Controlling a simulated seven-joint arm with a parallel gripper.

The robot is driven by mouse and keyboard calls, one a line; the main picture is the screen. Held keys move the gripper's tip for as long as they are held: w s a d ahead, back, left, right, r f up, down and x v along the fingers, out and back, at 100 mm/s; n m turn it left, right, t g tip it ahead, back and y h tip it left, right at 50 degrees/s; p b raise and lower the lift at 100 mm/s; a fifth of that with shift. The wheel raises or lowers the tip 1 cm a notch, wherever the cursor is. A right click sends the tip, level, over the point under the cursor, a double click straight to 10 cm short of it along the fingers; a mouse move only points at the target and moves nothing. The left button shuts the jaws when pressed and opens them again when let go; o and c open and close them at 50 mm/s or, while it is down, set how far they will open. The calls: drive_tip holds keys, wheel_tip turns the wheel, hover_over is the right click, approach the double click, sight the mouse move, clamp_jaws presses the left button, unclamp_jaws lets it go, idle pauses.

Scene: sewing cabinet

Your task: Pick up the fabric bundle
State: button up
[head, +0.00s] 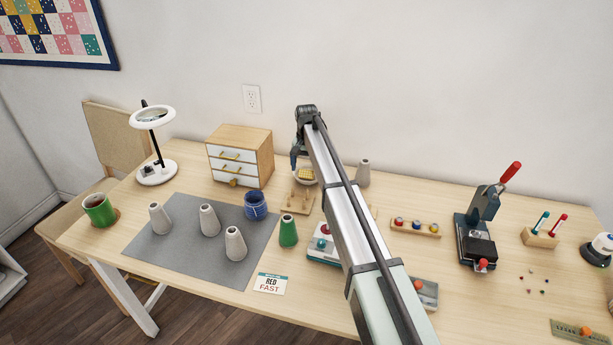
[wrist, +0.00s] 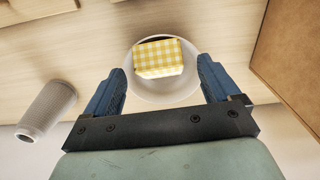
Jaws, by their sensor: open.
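The fabric bundle (wrist: 160,58) is a small block of yellow and white gingham. In the wrist view it sits in a round white bowl (wrist: 163,95). My gripper (wrist: 163,80) is open, with one blue finger on each side of the bowl and the bundle between and just beyond the tips. No contact shows. In the head view the bundle (head: 306,174) shows as a small yellow patch beside my gripper (head: 300,165) at the back of the table, and my arm hides part of this area.
A small drawer cabinet (head: 240,155) stands just left of my gripper. A grey cone (head: 363,173) stands to the right; a grey cone also shows in the wrist view (wrist: 47,110). A wooden peg stand (head: 299,199) is in front. The wall is close behind.

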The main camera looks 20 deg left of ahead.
drive_tip(key=shift+f, duration=0.3)
drive_tip(key=c, duration=1.2)
drive_tip(key=shift+r, duration=0.15)
